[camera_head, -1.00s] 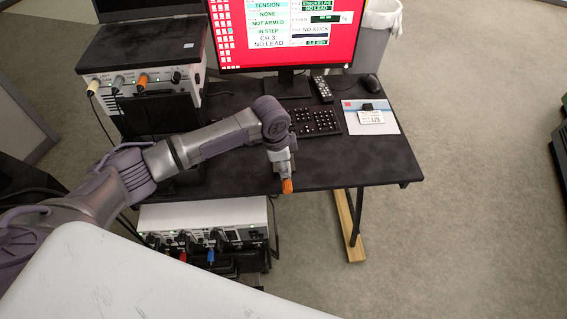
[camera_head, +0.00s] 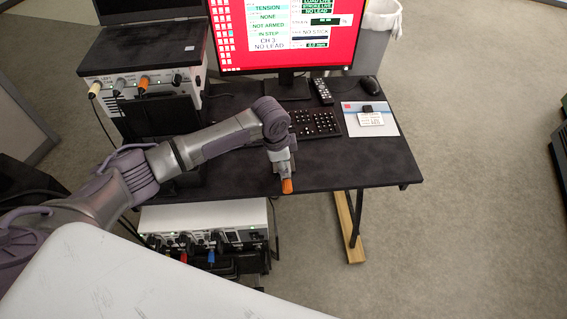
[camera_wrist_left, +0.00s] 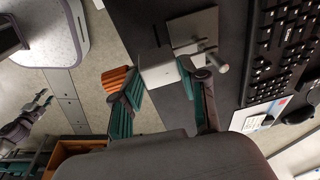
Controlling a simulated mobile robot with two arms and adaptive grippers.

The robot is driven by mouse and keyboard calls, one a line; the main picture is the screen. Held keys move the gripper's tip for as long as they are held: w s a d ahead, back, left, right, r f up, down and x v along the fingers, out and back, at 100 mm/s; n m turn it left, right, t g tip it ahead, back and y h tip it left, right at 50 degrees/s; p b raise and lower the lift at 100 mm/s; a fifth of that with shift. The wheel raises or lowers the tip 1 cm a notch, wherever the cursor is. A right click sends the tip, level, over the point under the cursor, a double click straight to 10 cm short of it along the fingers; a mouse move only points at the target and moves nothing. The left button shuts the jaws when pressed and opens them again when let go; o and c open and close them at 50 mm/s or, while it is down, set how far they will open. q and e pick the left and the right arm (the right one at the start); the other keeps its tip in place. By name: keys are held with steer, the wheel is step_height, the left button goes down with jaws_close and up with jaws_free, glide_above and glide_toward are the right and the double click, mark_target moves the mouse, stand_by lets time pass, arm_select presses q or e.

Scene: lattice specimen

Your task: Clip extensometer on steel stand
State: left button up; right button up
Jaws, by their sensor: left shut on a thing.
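My left gripper (camera_head: 283,170) hangs over the front part of the black desk, and an orange tip shows below it. In the left wrist view my left gripper (camera_wrist_left: 165,85) has its teal fingers shut on a light grey block with an orange ribbed end (camera_wrist_left: 118,80). This looks like the extensometer (camera_wrist_left: 163,74), but its full shape is partly hidden. A grey plate (camera_wrist_left: 193,28) and a short rod (camera_wrist_left: 221,63) show beside it; I cannot tell whether they belong to it or to the steel stand. I cannot otherwise make out the stand.
The black desk (camera_head: 345,165) holds a keyboard (camera_head: 315,124), a remote (camera_head: 322,90), a mouse (camera_head: 370,85) and a sheet with a labelled item (camera_head: 370,118). A red-screened monitor (camera_head: 283,35) stands behind. Boxes with leads (camera_head: 145,90) stand left. The desk's front right is clear.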

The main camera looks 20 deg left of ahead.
stand_by(0.4)
arm_select(q)
steer(key=o, duration=1.6)
steer(key=shift+r, duration=0.15)
steer(key=r+p, duration=0.1)
steer(key=p, duration=0.1)
steer(key=r+p, duration=0.3)
steer(key=p, duration=0.1)
steer(key=shift+s+a+r, duration=0.25)
steer(key=shift+s+r, duration=0.1)
steer(key=shift+r, duration=0.05)
steer(key=shift+f, duration=0.1)
steer(key=r, duration=0.4)
steer(key=s+r, duration=0.1)
steer(key=r, duration=0.3)
steer(key=a+r, duration=0.1)
steer(key=r, duration=0.3)
steer(key=shift+s+a, duration=0.1)
steer(key=shift+s, duration=0.3)
